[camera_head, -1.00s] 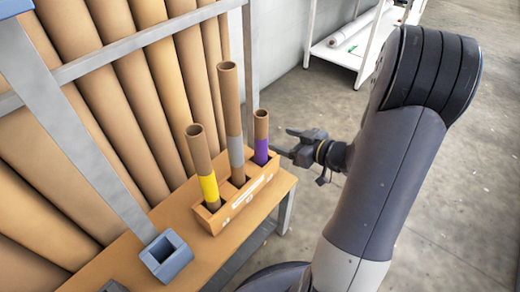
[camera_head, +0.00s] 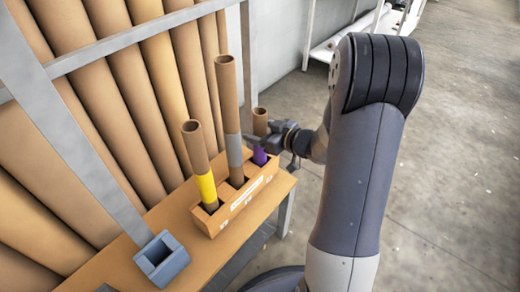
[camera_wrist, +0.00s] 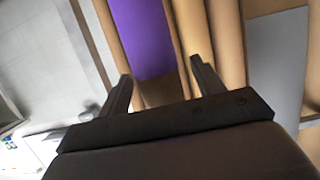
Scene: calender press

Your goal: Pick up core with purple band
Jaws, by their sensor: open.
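The core with the purple band (camera_head: 260,156) stands in the right-hand slot of the wooden holder (camera_head: 247,199); its brown top shows above my gripper. My gripper (camera_head: 249,139) is at this core and hides its middle part. In the wrist view the purple band (camera_wrist: 141,38) fills the space ahead, between and beyond the two open fingers of my gripper (camera_wrist: 160,85). I cannot tell whether the fingers touch the core. The core with the yellow band (camera_head: 207,187) and the taller core with the grey band (camera_head: 235,150) stand in the other slots.
The holder sits on a wooden bench (camera_head: 205,262) with a blue-grey square socket (camera_head: 162,260) at its front. Large brown rolls (camera_head: 115,100) lean behind a metal frame. A white shelf (camera_head: 330,50) stands at the back. The floor at right is clear.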

